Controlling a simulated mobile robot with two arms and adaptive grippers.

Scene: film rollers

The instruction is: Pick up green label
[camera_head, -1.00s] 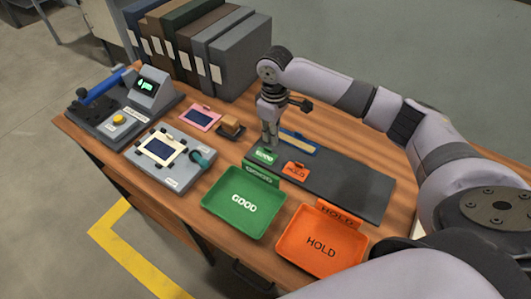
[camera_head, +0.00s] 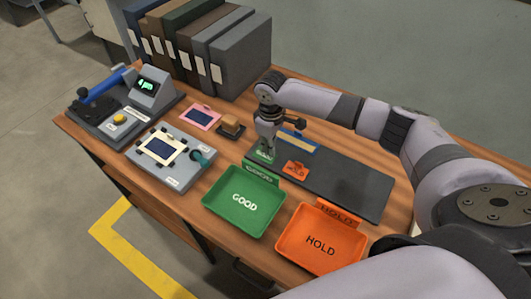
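The small green label (camera_head: 263,157) lies at the left end of the dark grey mat (camera_head: 345,187), just behind the green GOOD tray (camera_head: 229,213). My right gripper (camera_head: 266,148) points down right at the label and covers part of it. Its fingertips are small and partly merged with the label, so I cannot tell whether they are open or shut, or whether they touch it. My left gripper is not in view.
An orange HOLD label (camera_head: 296,169) lies right of the green one. An orange HOLD tray (camera_head: 312,252) stands in front of the mat. A blue-edged strip (camera_head: 300,142) lies behind, and a brown block (camera_head: 230,128) sits left. The mat's right part is clear.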

